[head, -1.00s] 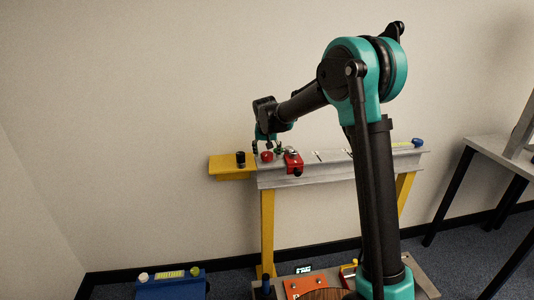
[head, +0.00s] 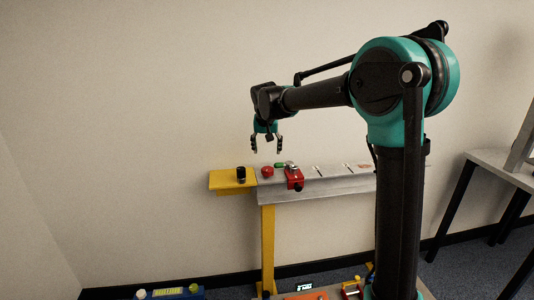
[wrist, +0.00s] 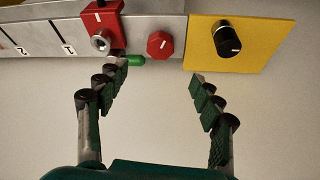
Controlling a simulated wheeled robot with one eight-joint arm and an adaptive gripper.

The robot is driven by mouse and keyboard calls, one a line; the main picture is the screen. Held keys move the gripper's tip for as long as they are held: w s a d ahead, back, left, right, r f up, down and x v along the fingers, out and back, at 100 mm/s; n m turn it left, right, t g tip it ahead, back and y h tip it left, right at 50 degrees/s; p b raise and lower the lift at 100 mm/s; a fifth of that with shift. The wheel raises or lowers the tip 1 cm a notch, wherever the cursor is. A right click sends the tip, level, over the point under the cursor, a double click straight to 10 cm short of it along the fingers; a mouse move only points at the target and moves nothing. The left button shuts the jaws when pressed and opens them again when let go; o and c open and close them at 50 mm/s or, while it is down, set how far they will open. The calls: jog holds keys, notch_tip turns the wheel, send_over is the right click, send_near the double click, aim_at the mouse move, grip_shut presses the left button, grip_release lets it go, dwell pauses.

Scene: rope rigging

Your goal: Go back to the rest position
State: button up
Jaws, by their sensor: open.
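My gripper (head: 267,146) is open and empty in the head view, in the air above the left part of the grey beam (head: 340,187). In the wrist view its two fingers (wrist: 158,88) are spread apart with nothing between the tips. Below it on the beam are a red knob (head: 267,172) and a red clamp-like block (head: 293,177), with a small green piece (head: 279,165) between them. The green piece (wrist: 135,60) lies just beyond the left fingertip in the wrist view. A black knob (head: 241,174) stands on the yellow plate (head: 222,182) at the beam's left end.
Yellow legs (head: 267,240) hold up the beam against a plain wall. A grey table (head: 496,162) stands at the right. A blue box (head: 170,293) is low at the front left. The air left of my gripper is clear.

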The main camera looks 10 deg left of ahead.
jog(key=s+d+f, duration=0.4)
jog(key=s+d, duration=0.2)
jog(key=d, duration=0.6)
jog(key=s+d+f, duration=0.5)
jog(key=s, duration=0.4)
jog(key=s+d+f, duration=0.5)
jog(key=s+d, duration=0.1)
jog(key=s, duration=0.3)
jog(key=s+d+f, duration=0.5)
jog(key=s+d, duration=0.1)
jog(key=s, duration=0.3)
